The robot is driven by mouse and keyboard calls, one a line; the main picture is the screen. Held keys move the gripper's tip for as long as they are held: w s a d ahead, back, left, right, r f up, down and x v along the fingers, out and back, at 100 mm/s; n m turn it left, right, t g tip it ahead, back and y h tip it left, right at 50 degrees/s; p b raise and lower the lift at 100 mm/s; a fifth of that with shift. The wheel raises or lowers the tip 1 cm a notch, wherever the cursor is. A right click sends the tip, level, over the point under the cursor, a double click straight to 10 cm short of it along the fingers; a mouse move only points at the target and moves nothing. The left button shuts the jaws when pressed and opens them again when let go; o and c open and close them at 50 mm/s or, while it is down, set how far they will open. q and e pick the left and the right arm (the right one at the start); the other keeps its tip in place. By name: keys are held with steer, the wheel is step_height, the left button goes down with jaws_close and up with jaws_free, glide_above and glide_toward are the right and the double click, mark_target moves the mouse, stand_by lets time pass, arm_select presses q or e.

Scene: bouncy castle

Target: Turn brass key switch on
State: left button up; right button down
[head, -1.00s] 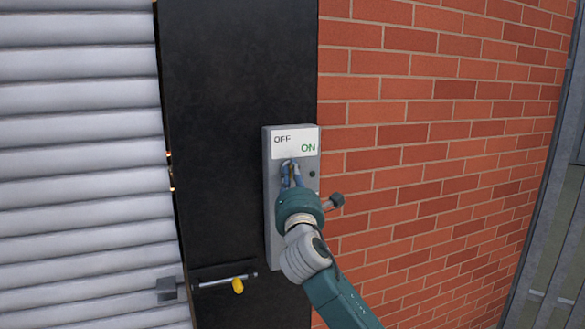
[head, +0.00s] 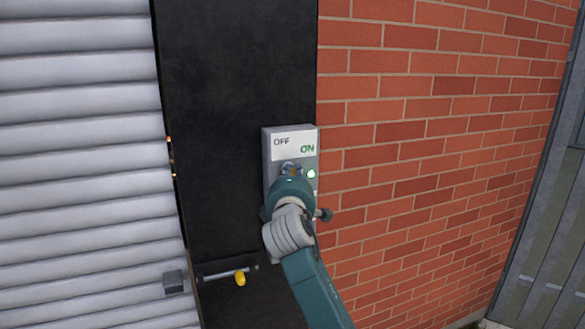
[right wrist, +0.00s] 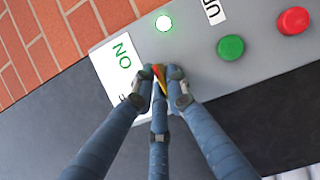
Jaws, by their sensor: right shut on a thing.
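The grey switch box (head: 268,153) is fixed to the black panel beside the brick wall. Its white label (head: 294,142) reads OFF on the left and ON on the right. My right gripper (head: 290,169) is at the box just below the label, shut on the brass key. In the right wrist view the fingers (right wrist: 161,82) close around the key (right wrist: 160,76), and only a small yellow and reddish part of it shows. The small lamp (head: 311,174) on the box glows whitish green, also in the right wrist view (right wrist: 164,23). My left gripper is out of view.
Green (right wrist: 230,47) and red (right wrist: 293,20) buttons sit on the same box. A ribbed grey shutter (head: 80,150) is on the left. A bolt with a yellow piece (head: 240,279) is low on the black panel (head: 230,90). Brick wall (head: 430,150) lies right.

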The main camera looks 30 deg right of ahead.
steer(key=shift+m, duration=0.3)
stand_by(0.4)
steer(key=c, duration=1.7)
jaws_free()
steer(key=shift+c, duration=0.2)
steer(key=v, duration=1.2)
steer(key=shift+r, duration=0.15)
